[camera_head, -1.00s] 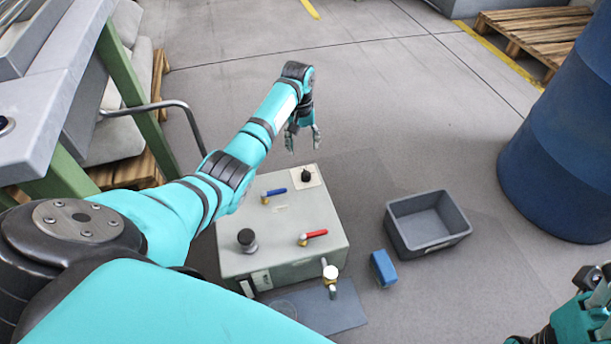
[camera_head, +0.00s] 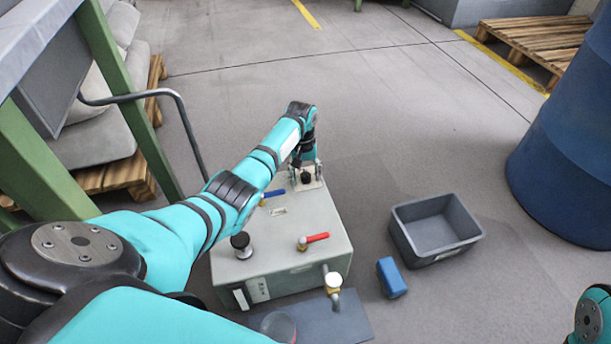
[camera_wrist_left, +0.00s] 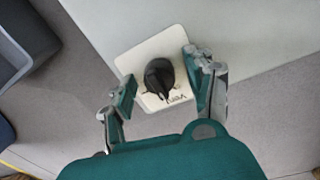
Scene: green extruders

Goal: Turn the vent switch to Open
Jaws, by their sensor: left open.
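The vent switch is a black rotary knob (camera_head: 306,177) on a pale square plate at the far corner of the grey-green box (camera_head: 325,232). In the left wrist view the knob (camera_wrist_left: 159,77) sits on its cream plate (camera_wrist_left: 147,50), where lettering partly shows. My left gripper (camera_head: 306,172) is at the knob, pointing down. In the left wrist view its open fingers (camera_wrist_left: 165,88) stand on either side of the knob, with gaps visible. Whether they touch the plate I cannot tell. My right arm (camera_head: 592,318) shows only at the lower right edge; its gripper is out of sight.
The box top also carries a blue-handled valve (camera_head: 273,193), a red-handled valve (camera_head: 315,238) and a black knob (camera_head: 240,241). A grey bin (camera_head: 437,228) and a blue block (camera_head: 391,278) lie to the right. A blue barrel (camera_head: 565,160) stands at far right.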

